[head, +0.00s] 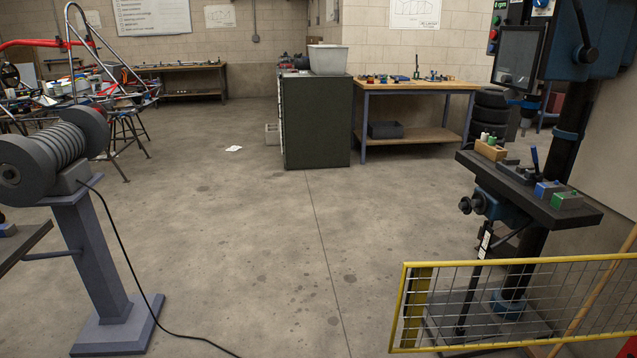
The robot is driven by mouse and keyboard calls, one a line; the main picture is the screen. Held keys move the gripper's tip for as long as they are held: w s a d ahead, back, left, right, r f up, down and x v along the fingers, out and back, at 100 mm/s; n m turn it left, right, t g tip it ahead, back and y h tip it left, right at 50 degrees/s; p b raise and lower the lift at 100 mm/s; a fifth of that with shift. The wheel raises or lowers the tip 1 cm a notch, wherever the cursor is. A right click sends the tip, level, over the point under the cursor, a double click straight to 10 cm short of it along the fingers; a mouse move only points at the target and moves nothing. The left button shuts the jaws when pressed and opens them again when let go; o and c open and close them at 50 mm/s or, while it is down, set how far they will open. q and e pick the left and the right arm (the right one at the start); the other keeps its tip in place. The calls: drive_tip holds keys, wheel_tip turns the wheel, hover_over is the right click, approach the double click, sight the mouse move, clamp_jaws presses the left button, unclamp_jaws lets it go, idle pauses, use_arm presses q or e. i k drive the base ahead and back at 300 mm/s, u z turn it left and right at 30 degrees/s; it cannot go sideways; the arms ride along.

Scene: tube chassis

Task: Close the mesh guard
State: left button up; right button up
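The mesh guard (418,296) is a yellow-framed panel with thin grey wire mesh at the bottom right of the head view. Its free left end has a yellow and black striped post or plate. It stands in front of the drill press (530,205), and its right side runs out of the picture. Whether it is latched to anything cannot be seen. Neither of my grippers is in view.
A dark green cabinet (318,120) and a wooden workbench (415,87) stand at the back. The middle floor (270,230) is clear.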

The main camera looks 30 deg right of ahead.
sight(421, 272)
drive_tip(key=i, duration=2.45)
drive_tip(key=z, duration=4.2)
drive_tip(key=i, duration=1)
drive_tip(key=z, duration=0.05)
